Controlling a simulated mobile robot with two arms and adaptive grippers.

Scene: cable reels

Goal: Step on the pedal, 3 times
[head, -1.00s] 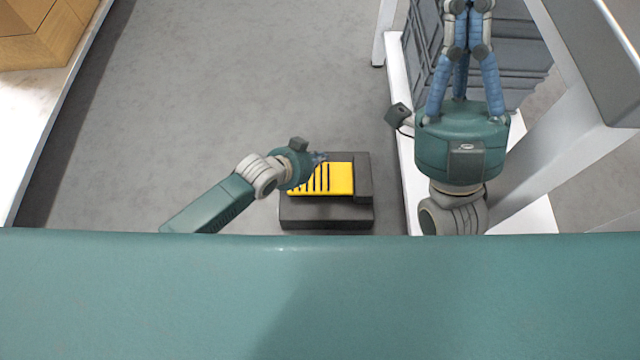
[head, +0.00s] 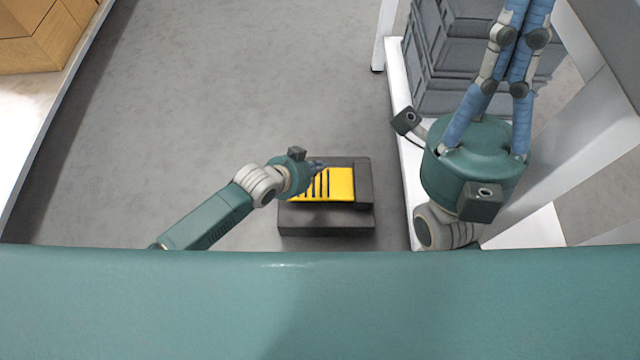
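The pedal is a yellow plate (head: 341,186) with dark slots, set in a dark grey housing (head: 326,217) on the floor at the middle of the head view. My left gripper (head: 316,167) reaches over the pedal's far left part, seen from above. Its short bluish fingers are largely hidden by its own body, so I cannot tell whether they are open or touch the plate. My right gripper (head: 521,18) is raised at the right, well away from the pedal. Its blue fingers run close together and leave the top of the picture, so their tips are hidden.
Stacked grey crates (head: 460,62) stand behind my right gripper. A white frame (head: 408,170) runs along the pedal's right side. A pale table (head: 40,118) with a cardboard box (head: 50,42) is at the left. The grey floor between is clear.

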